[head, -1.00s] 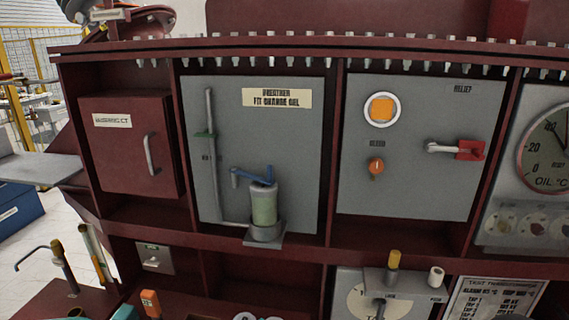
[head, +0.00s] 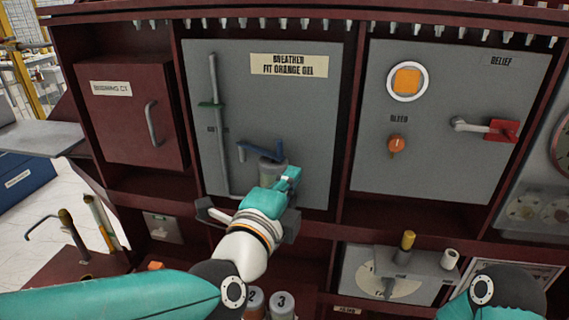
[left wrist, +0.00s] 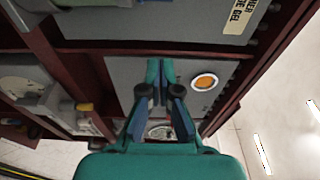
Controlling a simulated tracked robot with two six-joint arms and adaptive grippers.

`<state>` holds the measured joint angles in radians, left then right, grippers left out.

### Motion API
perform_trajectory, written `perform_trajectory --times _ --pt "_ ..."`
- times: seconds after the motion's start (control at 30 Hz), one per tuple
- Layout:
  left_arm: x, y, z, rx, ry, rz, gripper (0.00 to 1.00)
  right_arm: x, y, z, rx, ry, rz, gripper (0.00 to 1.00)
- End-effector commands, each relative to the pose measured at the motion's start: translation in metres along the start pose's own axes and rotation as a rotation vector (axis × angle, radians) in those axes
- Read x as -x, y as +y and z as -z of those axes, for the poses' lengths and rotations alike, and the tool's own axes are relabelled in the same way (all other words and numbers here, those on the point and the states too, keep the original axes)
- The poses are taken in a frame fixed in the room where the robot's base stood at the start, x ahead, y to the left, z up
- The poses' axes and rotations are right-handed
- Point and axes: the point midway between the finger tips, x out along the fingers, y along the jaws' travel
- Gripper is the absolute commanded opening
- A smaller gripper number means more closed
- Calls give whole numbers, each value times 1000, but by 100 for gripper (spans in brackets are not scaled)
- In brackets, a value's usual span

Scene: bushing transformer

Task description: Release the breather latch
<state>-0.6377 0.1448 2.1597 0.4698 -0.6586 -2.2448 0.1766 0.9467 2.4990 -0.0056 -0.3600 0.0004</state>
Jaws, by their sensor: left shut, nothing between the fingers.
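The blue breather latch lever (head: 262,151) sits on top of the breather canister (head: 268,170), on the grey panel labelled "BREATHER FIT ORANGE GEL". My left gripper (head: 292,176) is shut and empty. In the head view it overlaps the canister and hides its lower part. Its fingertips show just below and right of the blue lever; I cannot tell whether they touch the canister. In the left wrist view the closed teal fingers (left wrist: 160,75) point at the panel with the orange indicator. The blue lever is not clear there. My right gripper is out of view.
To the right are an orange indicator (head: 407,81), the orange bleed knob (head: 397,144) and the red relief handle (head: 502,130). Maroon frame walls border the panel. A lower shelf holds several fittings.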

Motion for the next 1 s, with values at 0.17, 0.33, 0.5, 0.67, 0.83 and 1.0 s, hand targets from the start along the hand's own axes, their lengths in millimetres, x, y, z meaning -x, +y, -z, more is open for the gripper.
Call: perform_trajectory --times 0.17,0.33,0.5,0.67,0.83,1.0 --pt "-24 1 0 0 0 -4 0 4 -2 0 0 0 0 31" --pt "-58 0 0 1 0 -4 0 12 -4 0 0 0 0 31" --pt "-92 -1 0 1 0 -3 0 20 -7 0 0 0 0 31" --pt "-88 0 -21 0 -2 -1 0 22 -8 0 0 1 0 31" --pt "-83 0 -34 1 1 -1 0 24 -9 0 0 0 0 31" --pt "-82 1 -37 1 2 -2 0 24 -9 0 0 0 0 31"
